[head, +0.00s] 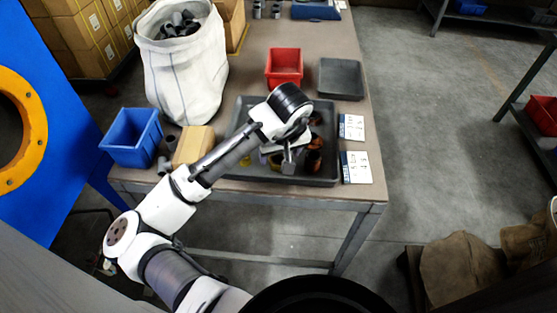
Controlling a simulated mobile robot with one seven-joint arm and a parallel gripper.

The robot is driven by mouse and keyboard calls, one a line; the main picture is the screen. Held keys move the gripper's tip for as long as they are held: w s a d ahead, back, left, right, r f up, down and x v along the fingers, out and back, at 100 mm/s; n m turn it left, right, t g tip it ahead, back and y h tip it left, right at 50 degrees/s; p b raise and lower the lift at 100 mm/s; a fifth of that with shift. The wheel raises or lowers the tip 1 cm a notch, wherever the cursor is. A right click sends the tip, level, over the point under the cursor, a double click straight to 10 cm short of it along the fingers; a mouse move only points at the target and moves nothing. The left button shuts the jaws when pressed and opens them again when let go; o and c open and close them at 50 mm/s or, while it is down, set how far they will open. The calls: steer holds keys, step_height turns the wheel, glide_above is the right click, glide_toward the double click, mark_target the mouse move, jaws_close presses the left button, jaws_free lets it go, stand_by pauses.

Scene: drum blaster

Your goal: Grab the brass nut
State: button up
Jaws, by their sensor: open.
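A dark grey tray (325,176) lies on the workbench and holds several small fittings. My gripper (289,164) is open and reaches down into the tray from above. Copper-brown fittings (315,159) lie just right of the fingers. A small yellowish, brass-coloured piece (246,160) lies in the left part of the tray. Another yellowish piece shows partly beside the fingers, on their left. I cannot tell which of these is the brass nut. My wrist and gripper hide much of the tray's middle.
A red bin (284,65) and an empty grey tray (341,78) stand behind. A white sack (185,75) of dark pipe pieces, a blue bin (131,136) and a tan block (193,146) are on the left. Label cards (356,167) lie right of the tray.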

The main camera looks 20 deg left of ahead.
steer(key=shift+x, duration=1.4)
steer(key=shift+a, duration=0.1)
steer(key=c, duration=1.2)
steer(key=shift+c, duration=0.2)
steer(key=shift+r, duration=0.1)
